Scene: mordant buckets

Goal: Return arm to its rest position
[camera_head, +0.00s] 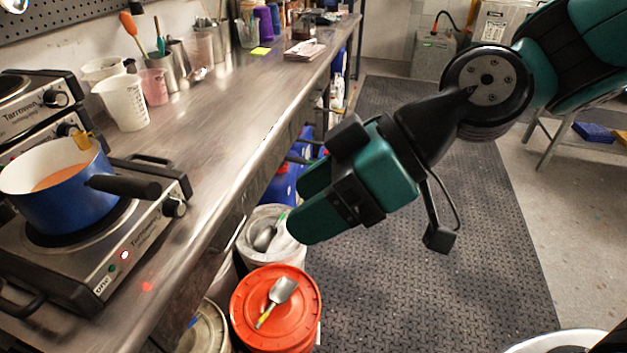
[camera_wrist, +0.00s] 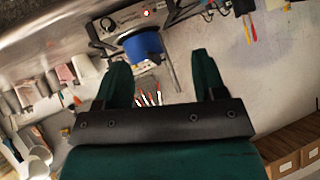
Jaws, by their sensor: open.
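My gripper (camera_head: 306,203) hangs in the air to the right of the steel bench, above the floor mat and buckets. Its two dark green fingers point left, toward the bench side. In the wrist view my gripper (camera_wrist: 162,72) has its fingers spread apart with nothing between them. My arm reaches in from the upper right and is bent at a black joint.
A steel bench (camera_head: 225,110) runs along the left. A blue pot (camera_head: 62,205) with orange liquid sits on a hot plate (camera_head: 98,262) with a red light lit. A scoop lies on an orange-lidded bucket (camera_head: 240,310) below. The dark mat (camera_head: 440,270) is mostly clear.

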